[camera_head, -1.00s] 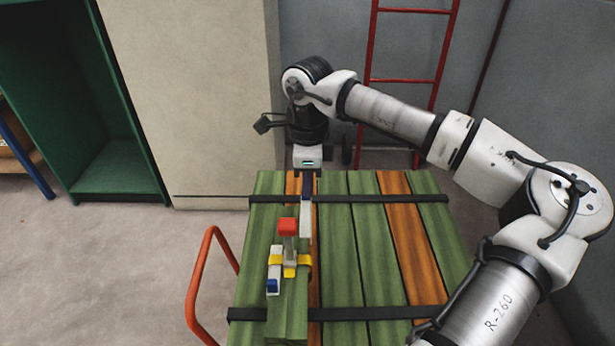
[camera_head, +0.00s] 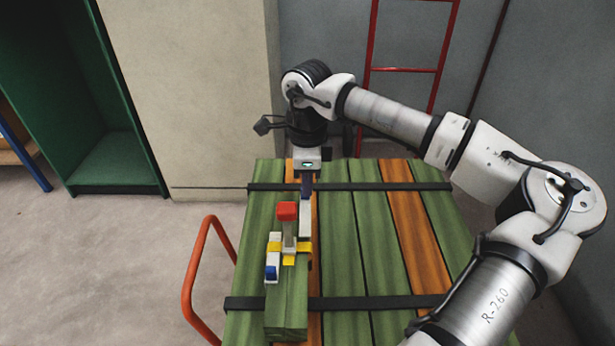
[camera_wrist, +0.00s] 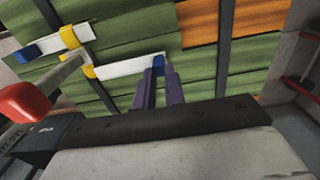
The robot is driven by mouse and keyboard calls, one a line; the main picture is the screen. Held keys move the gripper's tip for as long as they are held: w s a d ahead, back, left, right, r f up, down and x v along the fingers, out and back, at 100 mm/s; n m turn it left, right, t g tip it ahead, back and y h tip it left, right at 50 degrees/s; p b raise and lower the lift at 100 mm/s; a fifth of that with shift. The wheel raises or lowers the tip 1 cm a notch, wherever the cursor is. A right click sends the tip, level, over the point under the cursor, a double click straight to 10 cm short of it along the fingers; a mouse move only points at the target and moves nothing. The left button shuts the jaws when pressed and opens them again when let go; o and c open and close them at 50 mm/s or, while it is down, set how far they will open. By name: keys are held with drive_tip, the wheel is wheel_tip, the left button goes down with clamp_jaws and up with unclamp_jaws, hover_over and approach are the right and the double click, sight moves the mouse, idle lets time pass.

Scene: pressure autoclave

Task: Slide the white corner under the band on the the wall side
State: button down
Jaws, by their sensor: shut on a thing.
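My gripper (camera_wrist: 160,72) points down at the planks and is shut on the blue end (camera_wrist: 158,63) of a white strip, apparently the white corner (camera_wrist: 125,66). In the head view the white corner (camera_head: 304,222) runs from my fingers towards the front of the stack. The wall-side black band (camera_head: 385,186) crosses the planks behind my fingertips. In the wrist view this band (camera_wrist: 223,60) lies right of my fingers, with a strip of plank between; the white corner lies left of it, not under it. Its other end meets yellow parts and is partly hidden.
A red-headed upright (camera_head: 287,212) stands beside the white corner, with yellow pieces and a second blue-ended white strip (camera_head: 274,255) on a raised green plank (camera_head: 288,315). A nearer black band (camera_head: 380,302) crosses the stack. A red handle (camera_head: 195,265) rises at left.

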sight(307, 216)
drive_tip(key=shift+f+b, duration=0.3)
drive_tip(key=shift+f, duration=0.35)
drive_tip(key=shift+s+a+r+b, duration=0.1)
drive_tip(key=shift+s+b, duration=0.25)
drive_tip(key=shift+s, duration=2.1)
drive_tip(key=c, duration=1.4)
unclamp_jaws()
